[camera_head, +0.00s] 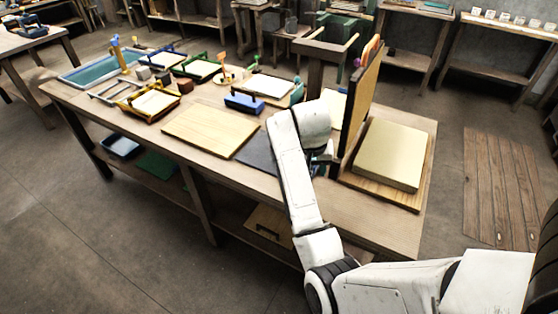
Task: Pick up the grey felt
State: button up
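A dark grey flat sheet, which looks like the grey felt (258,155), lies on the wooden worktable (222,172) just left of my white arm. Its right part is hidden behind the arm. My gripper (323,163) is the dark part at the end of the arm, low over the table to the right of the visible sheet. The arm's wrist covers most of it. I cannot see its fingertips clearly, nor whether they touch the felt or hold anything.
A light wooden board (210,130) lies left of the felt. A tall upright panel (361,98) stands close right of my gripper, beside a thick cream block (384,153) on a wooden base. A blue-handled tool (244,103) and several small frames fill the table's back left.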

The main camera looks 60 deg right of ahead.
jog(key=w+d+r+m+y+b, duration=0.1)
jog(key=w+d+r+m, duration=0.2)
jog(key=d+r+m, duration=0.35)
jog(key=shift+n, duration=0.85)
jog(key=f, duration=0.2)
jog(key=d+f, duration=0.1)
jog(key=f, duration=0.2)
jog(key=d+f, duration=0.1)
jog(key=f, duration=0.1)
jog(key=shift+s+d+f, duration=0.1)
jog(key=shift+s+f, duration=0.15)
jog(key=shift+f, duration=0.15)
jog(key=shift+w+d+f, duration=0.1)
jog(key=shift+d+f, duration=0.15)
jog(key=shift+f, duration=1)
jog(key=shift+w+d+f, duration=0.1)
jog(key=shift+d+f, duration=0.1)
jog(key=shift+f, duration=1.05)
grip_shut()
